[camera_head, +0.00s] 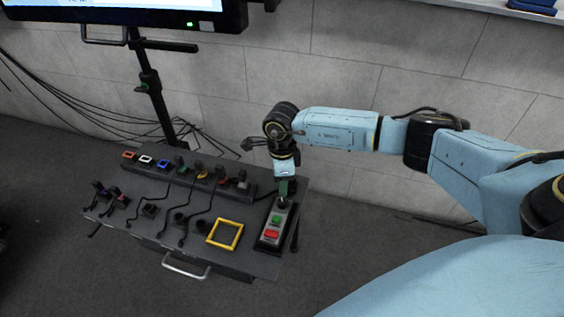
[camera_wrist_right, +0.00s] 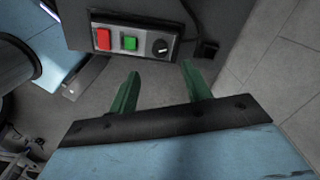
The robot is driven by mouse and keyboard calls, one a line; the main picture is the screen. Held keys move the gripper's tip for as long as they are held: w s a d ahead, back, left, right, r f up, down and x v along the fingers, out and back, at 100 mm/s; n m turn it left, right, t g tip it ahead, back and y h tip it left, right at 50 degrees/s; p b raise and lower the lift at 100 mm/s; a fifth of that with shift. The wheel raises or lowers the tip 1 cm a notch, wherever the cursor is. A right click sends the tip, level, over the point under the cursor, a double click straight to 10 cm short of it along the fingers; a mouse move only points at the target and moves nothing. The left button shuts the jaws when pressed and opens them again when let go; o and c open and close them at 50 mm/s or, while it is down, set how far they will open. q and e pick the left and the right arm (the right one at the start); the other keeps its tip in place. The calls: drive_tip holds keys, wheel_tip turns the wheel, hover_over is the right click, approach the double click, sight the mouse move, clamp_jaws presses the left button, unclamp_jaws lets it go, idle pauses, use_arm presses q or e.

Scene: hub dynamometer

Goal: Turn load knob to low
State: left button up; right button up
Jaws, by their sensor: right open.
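The load knob (camera_wrist_right: 160,46) is a small round black knob with a white mark, at the right end of a grey control box (camera_wrist_right: 116,31) in the right wrist view. A green button (camera_wrist_right: 129,43) and a red button (camera_wrist_right: 103,39) sit in line with it. In the head view the box (camera_head: 262,238) is at the table's right end, with the knob (camera_head: 281,205) at its far end. My right gripper (camera_wrist_right: 160,70) has green fingers, open and empty. It points down over the knob end and appears apart from it. My left gripper is in neither view.
The dark table (camera_head: 140,226) carries a yellow square frame (camera_head: 225,234), several small coloured connectors and cables left of the box. A monitor (camera_head: 140,14) on a stand is behind. A metal handle (camera_head: 185,268) sticks out in front. Floor in front is clear.

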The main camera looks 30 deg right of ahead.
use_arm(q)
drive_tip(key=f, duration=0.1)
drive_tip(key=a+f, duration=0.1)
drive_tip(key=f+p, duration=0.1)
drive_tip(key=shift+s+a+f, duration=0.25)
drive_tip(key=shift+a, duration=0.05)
use_arm(e)
wheel_tip(320, 180, up, 5)
drive_tip(key=shift+f, duration=0.1)
